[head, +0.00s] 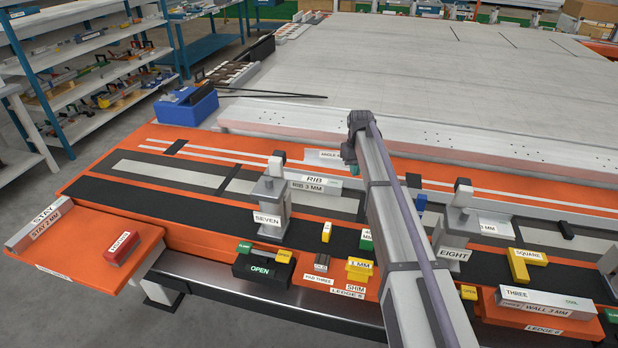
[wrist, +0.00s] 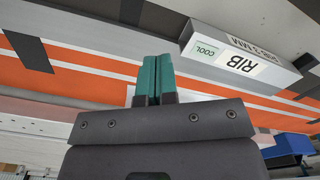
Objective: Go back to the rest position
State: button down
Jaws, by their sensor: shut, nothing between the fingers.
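My gripper shows in the wrist view (wrist: 158,78) with its two green fingers together and nothing between them. In the head view my arm reaches out over the orange jig bed, and the wrist hides most of the gripper (head: 354,168). The RIB block also shows in the wrist view (wrist: 232,62), upside down at upper right, apart from the fingers.
Posts labelled SEVEN (head: 272,205) and EIGHT (head: 455,225) stand either side of my arm. Small yellow, green and black blocks sit along the front ledge. A blue box (head: 186,105) stands at the back left. A large pale panel (head: 400,65) lies behind the bed.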

jog(key=shift+r, duration=0.65)
jog(key=s+m, duration=0.2)
jog(key=s, duration=3.5)
jog(key=shift+s+m+p, duration=0.2)
jog(key=shift+m+p, duration=0.15)
jog(key=shift+m, duration=0.05)
jog(key=shift+r, duration=0.1)
